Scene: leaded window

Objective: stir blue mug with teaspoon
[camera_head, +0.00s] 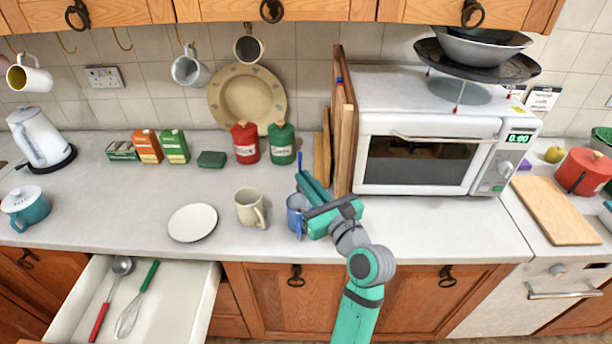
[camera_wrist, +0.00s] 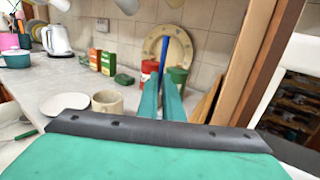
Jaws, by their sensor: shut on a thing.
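The blue mug (camera_head: 293,208) stands on the counter near its front edge, partly hidden behind my arm. My gripper (camera_head: 302,178) is above the mug, shut on the teaspoon (camera_head: 299,160). Only the spoon's blue handle shows, rising upright above the fingers. In the wrist view the handle (camera_wrist: 164,50) stands up between the two green fingertips (camera_wrist: 161,88). The bowl of the spoon is hidden, so I cannot tell whether it is inside the mug. The mug is not visible in the wrist view.
A cream mug (camera_head: 248,208) and a white plate (camera_head: 193,222) stand left of the blue mug. Wooden boards (camera_head: 343,130) and a microwave (camera_head: 425,150) are close on the right. Red (camera_head: 245,143) and green (camera_head: 281,143) canisters stand behind. An open drawer (camera_head: 180,300) holds utensils.

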